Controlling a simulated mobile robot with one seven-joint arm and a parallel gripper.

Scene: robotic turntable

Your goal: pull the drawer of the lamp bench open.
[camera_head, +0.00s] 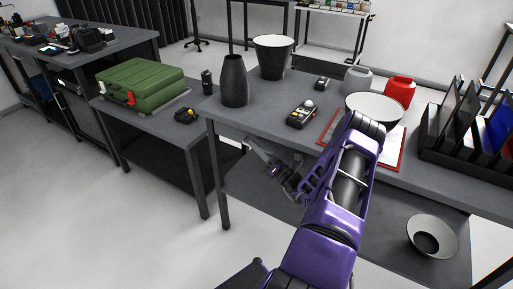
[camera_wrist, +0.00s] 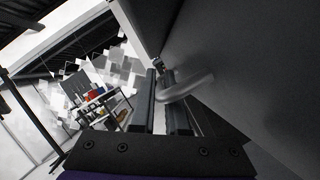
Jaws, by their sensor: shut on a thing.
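The lamp bench seems to be the middle grey table (camera_head: 262,113) in the head view. My purple arm reaches to its front, and my gripper (camera_head: 272,165) is low at the front edge, below the top. In the wrist view my gripper (camera_wrist: 165,82) has its two dark fingers on a light curved handle (camera_wrist: 190,88), shut on it. The handle sits on a flat grey drawer front (camera_wrist: 235,65) that fills the right side. In the head view the drawer and handle are mostly hidden by the arm and tabletop, and I cannot tell how far the drawer is out.
A lower side bench holds a green case (camera_head: 141,84). A bowl (camera_head: 432,237) is on the lower shelf. Floor at left front is clear.

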